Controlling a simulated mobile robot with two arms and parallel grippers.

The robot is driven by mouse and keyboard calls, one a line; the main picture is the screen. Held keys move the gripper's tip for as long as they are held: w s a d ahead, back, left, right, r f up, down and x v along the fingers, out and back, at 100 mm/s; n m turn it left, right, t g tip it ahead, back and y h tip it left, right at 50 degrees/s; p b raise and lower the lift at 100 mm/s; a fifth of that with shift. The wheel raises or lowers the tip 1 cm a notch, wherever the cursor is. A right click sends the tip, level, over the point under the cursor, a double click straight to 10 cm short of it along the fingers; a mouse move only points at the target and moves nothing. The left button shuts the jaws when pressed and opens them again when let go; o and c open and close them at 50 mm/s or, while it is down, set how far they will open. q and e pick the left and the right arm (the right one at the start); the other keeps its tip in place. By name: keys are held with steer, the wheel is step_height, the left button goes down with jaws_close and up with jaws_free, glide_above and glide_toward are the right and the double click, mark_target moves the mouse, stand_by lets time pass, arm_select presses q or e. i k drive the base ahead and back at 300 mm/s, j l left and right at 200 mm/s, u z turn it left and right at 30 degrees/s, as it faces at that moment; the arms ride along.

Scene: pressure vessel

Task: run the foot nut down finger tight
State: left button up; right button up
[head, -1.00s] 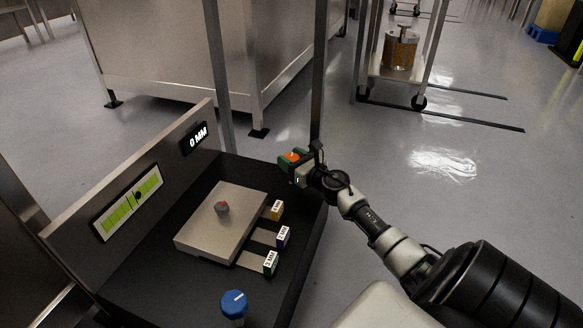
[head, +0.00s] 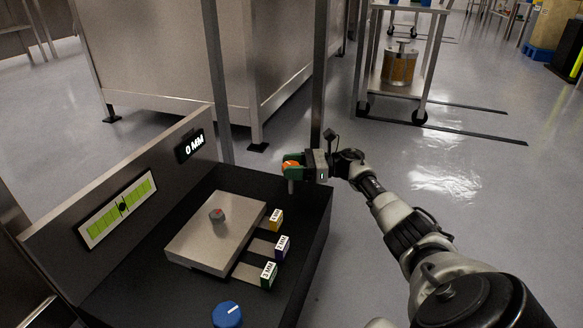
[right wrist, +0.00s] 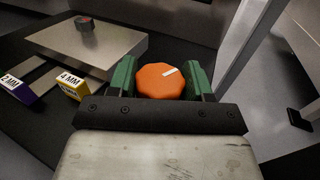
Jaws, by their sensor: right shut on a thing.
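An orange knob (head: 290,167) with a white stripe sits at the far right edge of the dark tray (head: 316,236), with a short grey post below it. It also shows in the right wrist view (right wrist: 160,82). My right gripper (head: 296,172) is shut on this knob, with one green finger on each side. A small dark grey nut-like piece (head: 217,215) with a red mark rests on the metal plate (head: 206,240). I cannot tell which of these is the foot nut. My left gripper is not in view.
A blue knob (head: 227,313) stands at the tray's near end. Yellow (head: 275,219), purple (head: 282,246) and green (head: 268,274) tags line the plate's right side. The back panel has a green gauge (head: 117,208) and a display (head: 190,145) reading 0 MM. Metal uprights stand close behind.

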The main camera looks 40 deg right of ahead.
mark_target(217, 217)
steer(key=k+l, duration=0.15)
steer(key=l, duration=0.25)
steer(key=k+l, duration=0.1)
steer(key=l, duration=0.3)
steer(key=k+l, duration=0.15)
steer(key=l, duration=0.2)
